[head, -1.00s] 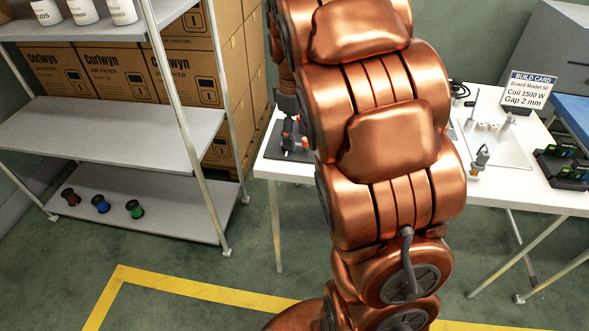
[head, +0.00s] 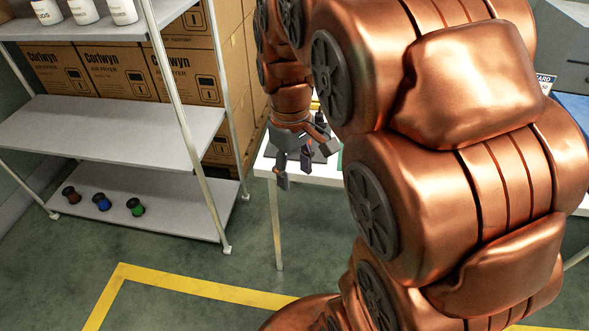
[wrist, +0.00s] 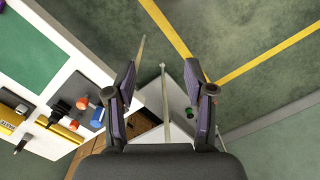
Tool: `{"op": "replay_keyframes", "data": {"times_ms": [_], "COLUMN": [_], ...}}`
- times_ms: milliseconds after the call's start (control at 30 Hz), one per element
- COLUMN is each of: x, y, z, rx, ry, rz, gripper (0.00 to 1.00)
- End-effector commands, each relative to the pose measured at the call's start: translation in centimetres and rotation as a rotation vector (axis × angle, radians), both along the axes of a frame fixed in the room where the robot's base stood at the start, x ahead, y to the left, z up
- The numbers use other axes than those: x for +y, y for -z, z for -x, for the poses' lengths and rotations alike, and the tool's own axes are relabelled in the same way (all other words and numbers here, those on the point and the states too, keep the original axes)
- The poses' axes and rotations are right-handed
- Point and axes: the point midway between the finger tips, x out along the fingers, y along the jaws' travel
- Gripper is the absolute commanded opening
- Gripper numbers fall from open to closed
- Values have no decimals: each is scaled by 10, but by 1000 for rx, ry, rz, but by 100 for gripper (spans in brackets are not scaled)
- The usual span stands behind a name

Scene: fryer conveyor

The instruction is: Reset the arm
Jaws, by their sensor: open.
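My gripper (head: 294,168) is in the head view, at the left end of the white table (head: 330,181) and pointing down. My copper arm comes across the right half of that view and hides most of the table. In the wrist view my gripper (wrist: 165,95) has its two dark fingers wide apart, with nothing between them but the shelf and floor far below. It touches nothing that I can see.
A metal shelf (head: 100,133) stands at the left with several spools (head: 102,202) on its bottom board. Air fryer boxes (head: 190,85) stand behind it. Yellow tape (head: 200,289) marks the floor. In the wrist view a green mat (wrist: 30,50) and tools lie on the table.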

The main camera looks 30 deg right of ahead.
Motion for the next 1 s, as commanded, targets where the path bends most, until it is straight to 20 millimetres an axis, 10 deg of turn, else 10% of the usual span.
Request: {"op": "replay_keyframes", "data": {"times_ms": [733, 1000], "x": [5, 34], "y": [-1, 1], "z": [8, 66], "rx": [0, 18], "ry": [14, 97], "rz": [0, 4], "gripper": [54, 54]}}
